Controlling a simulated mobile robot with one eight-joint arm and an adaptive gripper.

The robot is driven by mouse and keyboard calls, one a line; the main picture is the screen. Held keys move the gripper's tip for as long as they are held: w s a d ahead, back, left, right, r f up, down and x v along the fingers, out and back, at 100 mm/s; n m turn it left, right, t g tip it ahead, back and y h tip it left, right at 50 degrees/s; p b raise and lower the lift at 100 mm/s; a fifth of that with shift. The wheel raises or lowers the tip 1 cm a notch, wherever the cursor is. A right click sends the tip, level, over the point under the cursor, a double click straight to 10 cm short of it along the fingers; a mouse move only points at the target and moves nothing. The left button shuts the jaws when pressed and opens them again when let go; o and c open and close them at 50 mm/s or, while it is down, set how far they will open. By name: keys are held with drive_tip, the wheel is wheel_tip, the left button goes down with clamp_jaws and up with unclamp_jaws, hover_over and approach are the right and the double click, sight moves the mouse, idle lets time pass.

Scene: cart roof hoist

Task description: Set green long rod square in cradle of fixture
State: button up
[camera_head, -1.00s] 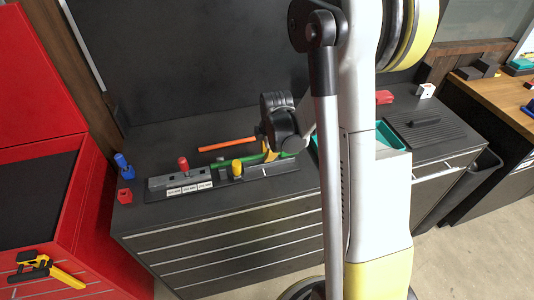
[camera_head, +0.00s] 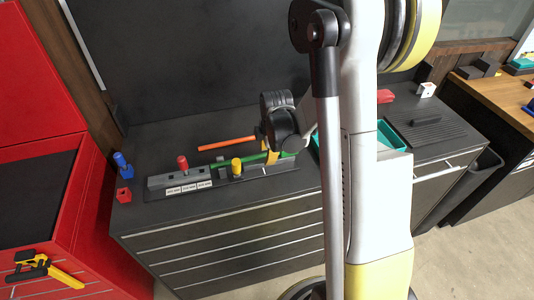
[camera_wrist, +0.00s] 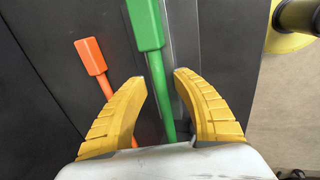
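The green long rod (camera_head: 228,162) lies along the dark fixture (camera_head: 269,172) on the bench, behind the yellow knob (camera_head: 236,166). My gripper (camera_head: 271,155) is low over the rod's right part. In the wrist view the two yellow fingers of my gripper (camera_wrist: 161,78) stand apart, with the green rod (camera_wrist: 158,75) between them. Gaps show between rod and fingers. The rod's wide end points away, up the picture. The fixture's grey block (camera_head: 160,182) with a red knob (camera_head: 183,162) is at the left. I cannot tell whether the rod is fully seated; my arm hides part of it.
An orange rod (camera_head: 226,143) lies behind the fixture and left of the fingers in the wrist view (camera_wrist: 93,58). Blue (camera_head: 120,160) and red (camera_head: 124,195) pieces stand at the bench's left. A teal tray (camera_head: 388,139) is right of my arm, partly hidden.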

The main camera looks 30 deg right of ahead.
drive_tip(key=d+v, duration=0.1)
drive_tip(key=v, duration=1.1)
drive_tip(key=s+a+f+m+t+b, duration=0.3)
drive_tip(key=s+a+m+t+b, duration=0.1)
drive_tip(key=s+a+m+b, duration=0.7)
drive_tip(key=s+a+m, duration=0.3)
drive_tip(key=a, duration=0.2)
drive_tip(key=shift+s+m+y, duration=0.3)
drive_tip(key=shift+s+m, duration=0.1)
